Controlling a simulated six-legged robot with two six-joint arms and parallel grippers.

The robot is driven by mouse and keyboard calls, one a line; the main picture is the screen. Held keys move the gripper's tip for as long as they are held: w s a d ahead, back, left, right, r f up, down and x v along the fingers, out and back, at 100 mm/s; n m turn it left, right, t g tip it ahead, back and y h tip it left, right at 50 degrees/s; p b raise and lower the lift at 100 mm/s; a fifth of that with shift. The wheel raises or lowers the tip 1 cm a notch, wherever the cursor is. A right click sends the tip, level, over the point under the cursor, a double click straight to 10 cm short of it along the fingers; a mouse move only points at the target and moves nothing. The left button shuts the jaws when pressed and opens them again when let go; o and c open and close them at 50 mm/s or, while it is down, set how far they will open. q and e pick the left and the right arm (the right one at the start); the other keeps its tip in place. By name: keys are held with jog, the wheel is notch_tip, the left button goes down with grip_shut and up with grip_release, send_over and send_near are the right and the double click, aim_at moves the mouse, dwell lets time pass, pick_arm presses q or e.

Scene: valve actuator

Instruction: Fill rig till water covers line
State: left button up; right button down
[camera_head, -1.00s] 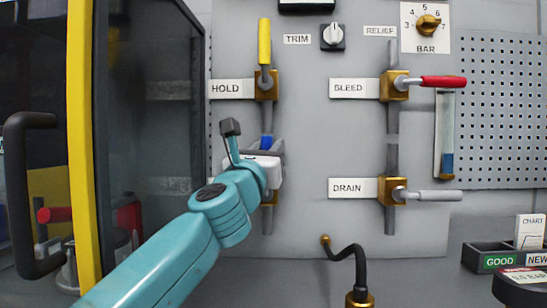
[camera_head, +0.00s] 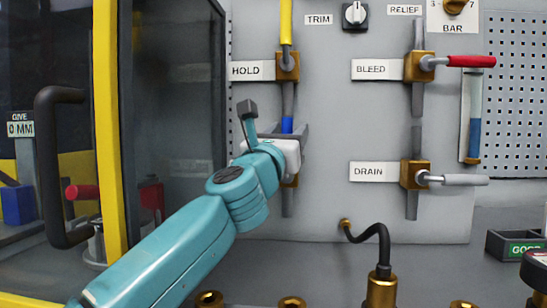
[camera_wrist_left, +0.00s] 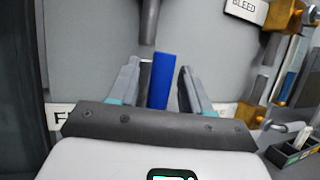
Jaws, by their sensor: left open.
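The blue valve handle (camera_head: 287,124) stands upright on the vertical pipe below the HOLD valve. My left gripper (camera_wrist_left: 159,66) is open, with a finger on either side of the blue handle (camera_wrist_left: 160,82) in the left wrist view. I cannot tell whether a finger touches it. The gripper covers most of this valve's body and its label, of which only an "F" shows in the wrist view. The sight tube (camera_head: 471,95) at the panel's right holds blue water (camera_head: 474,138) in its lower part. I cannot make out a line on the tube. My right gripper is not in view.
The HOLD valve's yellow handle (camera_head: 286,22) points up. The red BLEED handle (camera_head: 471,61) and the grey DRAIN handle (camera_head: 465,180) point right. A glass door with a yellow frame (camera_head: 108,130) and black handle (camera_head: 58,165) stands left of my arm.

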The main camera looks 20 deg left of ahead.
pick_arm(q)
jog(key=b+v, duration=0.4)
jog(key=v, duration=1.1)
jog(key=shift+b, duration=0.3)
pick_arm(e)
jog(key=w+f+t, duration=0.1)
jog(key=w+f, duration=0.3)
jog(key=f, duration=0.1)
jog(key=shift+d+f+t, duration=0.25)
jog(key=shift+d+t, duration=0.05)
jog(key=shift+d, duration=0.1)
pick_arm(q)
jog(key=shift+f, duration=0.1)
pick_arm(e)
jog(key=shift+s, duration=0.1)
